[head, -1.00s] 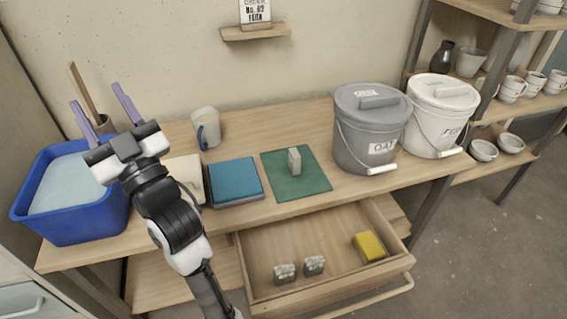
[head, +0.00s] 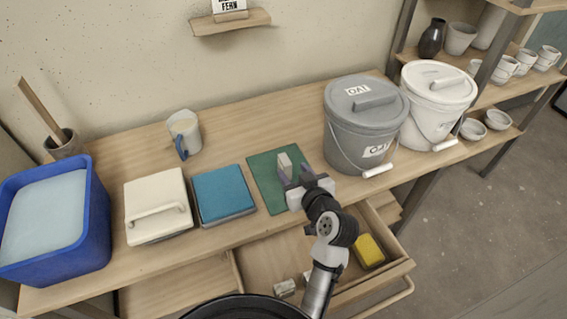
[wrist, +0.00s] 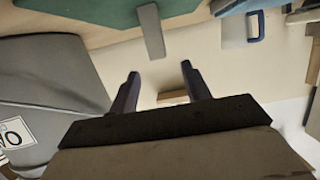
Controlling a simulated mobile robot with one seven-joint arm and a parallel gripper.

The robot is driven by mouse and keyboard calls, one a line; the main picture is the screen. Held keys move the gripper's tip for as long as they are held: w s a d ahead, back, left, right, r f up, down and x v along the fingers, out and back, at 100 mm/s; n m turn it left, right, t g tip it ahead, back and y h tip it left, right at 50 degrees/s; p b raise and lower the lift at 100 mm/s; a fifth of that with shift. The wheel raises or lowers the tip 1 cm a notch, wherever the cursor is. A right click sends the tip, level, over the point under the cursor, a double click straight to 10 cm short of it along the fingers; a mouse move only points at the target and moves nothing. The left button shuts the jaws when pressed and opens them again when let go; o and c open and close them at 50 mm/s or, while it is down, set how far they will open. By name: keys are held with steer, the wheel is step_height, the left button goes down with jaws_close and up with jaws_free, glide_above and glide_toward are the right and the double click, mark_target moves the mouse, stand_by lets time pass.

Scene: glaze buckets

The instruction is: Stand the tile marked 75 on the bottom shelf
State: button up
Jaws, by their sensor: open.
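A small pale grey block (head: 285,160) stands upright on a green mat (head: 264,184) on the table; no number is readable on it. It also shows in the wrist view (wrist: 151,32), beyond the fingertips. My gripper (head: 294,173) is open and empty over the mat, its fingers pointing toward the block; in the wrist view, the space between its fingers (wrist: 160,70) is empty. Another small grey block (head: 285,288) lies in the open drawer, with its marking unreadable. The rack's lowest visible shelf (head: 509,136) at right holds two bowls.
A grey lidded bucket (head: 350,125) and white bucket (head: 437,95) stand right of the mat. A blue tile-like box (head: 223,193), white lidded box (head: 157,205), mug (head: 184,130) and blue tub (head: 88,235) stand left. A yellow block (head: 369,251) is in the open drawer.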

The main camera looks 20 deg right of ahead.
mark_target(285, 160)
steer(key=p+x, duration=0.2)
steer(key=x, duration=0.7)
steer(key=shift+w+d+f, duration=0.1)
steer(key=shift+w, duration=0.2)
steer(key=shift+c, duration=0.2)
jaws_close()
